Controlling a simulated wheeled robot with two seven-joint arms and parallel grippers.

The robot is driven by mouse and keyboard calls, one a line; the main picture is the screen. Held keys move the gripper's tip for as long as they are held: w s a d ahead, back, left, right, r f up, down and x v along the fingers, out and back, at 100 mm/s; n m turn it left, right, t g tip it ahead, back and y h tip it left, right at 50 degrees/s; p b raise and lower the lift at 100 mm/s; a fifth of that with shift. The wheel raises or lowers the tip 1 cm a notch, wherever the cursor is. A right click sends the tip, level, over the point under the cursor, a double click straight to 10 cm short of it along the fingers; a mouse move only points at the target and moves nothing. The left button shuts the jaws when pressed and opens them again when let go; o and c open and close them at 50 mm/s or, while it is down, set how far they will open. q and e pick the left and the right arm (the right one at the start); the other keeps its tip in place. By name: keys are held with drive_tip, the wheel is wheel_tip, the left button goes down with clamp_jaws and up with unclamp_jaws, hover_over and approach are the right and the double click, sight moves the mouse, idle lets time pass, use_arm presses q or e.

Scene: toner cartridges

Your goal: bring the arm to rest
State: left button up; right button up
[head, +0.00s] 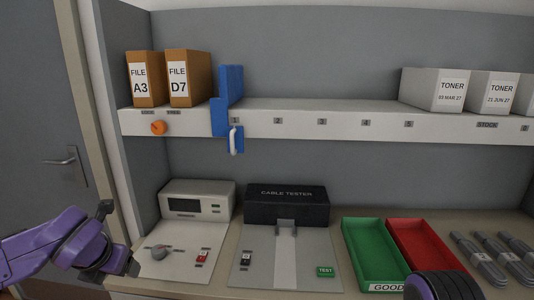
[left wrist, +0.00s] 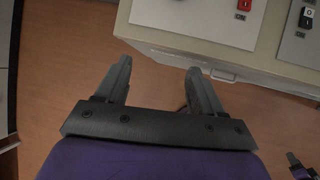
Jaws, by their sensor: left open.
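My left arm comes in from the left in the head view, and its gripper (head: 118,248) is beside the left front corner of the counter. In the left wrist view the left gripper (left wrist: 160,78) has its two dark fingers spread apart with nothing between them. The wood floor shows below, and the counter's front edge is just beyond the fingertips. A purple and black part of my right arm (head: 445,286) shows at the bottom right of the head view; its gripper is out of frame.
The counter holds a grey instrument (head: 198,202), a cable tester (head: 287,205), a green tray (head: 373,254) and a red tray (head: 425,246). Several toner boxes (head: 440,90) and two files (head: 187,78) stand on the shelf (head: 330,121). A blue holder (head: 229,90) is at the shelf edge.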

use_arm(q)
drive_tip(key=s+d+f+m+t+y, duration=0.1)
drive_tip(key=s+d+f+m, duration=0.15)
drive_tip(key=f+m, duration=0.7)
drive_tip(key=s+d+f+m+y, duration=0.1)
drive_tip(key=s+d+f+m, duration=0.15)
drive_tip(key=f+m, duration=0.7)
drive_tip(key=s+a+f+m+g, duration=0.1)
drive_tip(key=s+f+m, duration=0.3)
drive_tip(key=s+f, duration=0.5)
drive_tip(key=s+a+f+m+g, duration=0.2)
drive_tip(key=s+f+m, duration=0.3)
drive_tip(key=s+f, duration=0.4)
drive_tip(key=s+g, duration=0.1)
drive_tip(key=s, duration=0.4)
drive_tip(key=shift+s+f+m, duration=0.15)
drive_tip(key=shift+f+m, duration=0.15)
